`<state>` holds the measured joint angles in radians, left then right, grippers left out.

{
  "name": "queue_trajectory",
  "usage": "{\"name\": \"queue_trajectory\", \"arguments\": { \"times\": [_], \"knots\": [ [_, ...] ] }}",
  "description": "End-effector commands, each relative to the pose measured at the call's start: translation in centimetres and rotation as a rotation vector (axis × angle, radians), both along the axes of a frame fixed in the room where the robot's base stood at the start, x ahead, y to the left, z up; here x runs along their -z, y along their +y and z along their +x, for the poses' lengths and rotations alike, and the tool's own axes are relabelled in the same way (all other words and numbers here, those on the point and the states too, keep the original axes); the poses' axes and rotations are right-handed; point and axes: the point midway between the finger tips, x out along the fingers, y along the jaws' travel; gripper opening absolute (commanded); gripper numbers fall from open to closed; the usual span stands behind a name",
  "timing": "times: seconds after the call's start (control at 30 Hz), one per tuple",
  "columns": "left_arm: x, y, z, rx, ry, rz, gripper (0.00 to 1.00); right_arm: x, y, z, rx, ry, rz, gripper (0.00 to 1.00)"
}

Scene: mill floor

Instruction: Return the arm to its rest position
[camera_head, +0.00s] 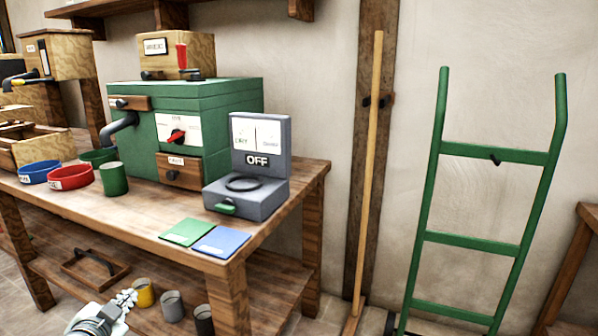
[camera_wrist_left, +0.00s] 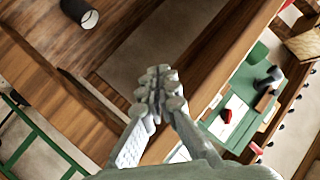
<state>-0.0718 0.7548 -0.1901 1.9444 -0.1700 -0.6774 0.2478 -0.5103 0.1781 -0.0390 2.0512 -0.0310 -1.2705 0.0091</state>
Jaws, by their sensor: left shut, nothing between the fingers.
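My left gripper (camera_head: 126,298) shows at the bottom left of the head view, low in front of the wooden workbench (camera_head: 140,226). Its fingers are shut with nothing between them. In the left wrist view the closed fingers (camera_wrist_left: 158,76) show in the middle, clear of any object. The rest of my left arm is cut off by the lower edge of the head view. My right gripper is in neither view.
The bench bears a green machine (camera_head: 228,100), a grey device reading OFF (camera_head: 262,192), bowls and two cards. On the lower shelf stand yellow (camera_head: 143,294), grey (camera_head: 172,306) and dark (camera_head: 203,320) cups near my gripper. A green hand truck (camera_head: 470,242) leans at right.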

Motion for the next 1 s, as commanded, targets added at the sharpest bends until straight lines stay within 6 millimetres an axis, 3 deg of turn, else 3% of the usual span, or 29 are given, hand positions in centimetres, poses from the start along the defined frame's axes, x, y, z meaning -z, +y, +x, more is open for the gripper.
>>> {"name": "queue_trajectory", "arguments": {
  "times": [0.03, 0.2, 0.3, 0.4, 0.5, 0.63, 1.0],
  "knots": [
    [3.7, -0.8, -2.3, -0.047, 0.081, -0.052, 0.00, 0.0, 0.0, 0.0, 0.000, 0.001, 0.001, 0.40],
    [13.5, -3.1, -10.5, -0.186, 0.351, -0.175, 0.00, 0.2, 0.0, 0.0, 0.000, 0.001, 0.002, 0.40],
    [18.2, -4.9, -16.1, -0.254, 0.512, -0.240, 0.00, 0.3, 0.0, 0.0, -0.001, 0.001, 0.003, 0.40],
    [21.4, -6.9, -21.2, -0.305, 0.654, -0.296, 0.00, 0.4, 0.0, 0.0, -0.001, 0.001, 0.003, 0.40],
    [23.5, -8.5, -25.3, -0.341, 0.763, -0.337, 0.00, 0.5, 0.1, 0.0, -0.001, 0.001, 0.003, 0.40],
    [24.7, -9.7, -28.2, -0.363, 0.843, -0.366, 0.00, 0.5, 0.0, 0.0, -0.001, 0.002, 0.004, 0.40],
    [25.0, -10.0, -29.0, -0.369, 0.865, -0.372, 0.00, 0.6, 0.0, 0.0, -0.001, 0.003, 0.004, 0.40]
  ]
}}
